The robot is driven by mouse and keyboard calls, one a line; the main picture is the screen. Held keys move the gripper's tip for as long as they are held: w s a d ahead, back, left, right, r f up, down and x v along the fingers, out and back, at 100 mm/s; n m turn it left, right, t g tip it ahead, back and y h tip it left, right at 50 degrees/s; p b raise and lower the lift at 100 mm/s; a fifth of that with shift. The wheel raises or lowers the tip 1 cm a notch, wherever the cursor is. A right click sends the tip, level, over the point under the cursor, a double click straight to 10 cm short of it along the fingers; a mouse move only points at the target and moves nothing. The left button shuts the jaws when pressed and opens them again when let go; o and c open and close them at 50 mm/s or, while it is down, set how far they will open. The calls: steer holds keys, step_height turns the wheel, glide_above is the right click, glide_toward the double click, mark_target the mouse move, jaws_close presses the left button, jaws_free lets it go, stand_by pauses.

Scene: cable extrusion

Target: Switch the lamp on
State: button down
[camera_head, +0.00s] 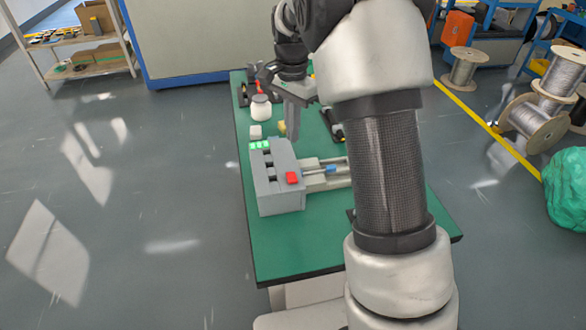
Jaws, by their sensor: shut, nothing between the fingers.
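A grey box-shaped unit (283,200) stands on the green table. A red button or block (292,178) sits on its right side, and dark slots show on its top. Bright green patches (259,145), which look lit, are at its far left edge. I cannot tell which part is the lamp or its switch. My gripper (292,137) points down just beyond the far right of the grey unit, with its fingers shut and empty. I cannot tell whether it touches anything. My arm hides the right part of the table.
The green table (290,245) is bare at the front. A white jar (261,108), a small white block (256,131) and a yellow block (282,127) stand behind the unit. A metal slide with a blue piece (331,169) extends right from it. Cable spools (463,68) stand at the right.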

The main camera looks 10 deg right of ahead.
mark_target(293, 180)
steer(key=m, duration=0.6)
steer(key=shift+s, duration=0.1)
steer(key=f, duration=0.7)
steer(key=f+b, duration=0.1)
steer(key=f, duration=0.6)
steer(key=shift+s, duration=0.2)
steer(key=shift+s+f, duration=0.15)
steer(key=shift+f, duration=0.15)
steer(key=shift+r, duration=0.15)
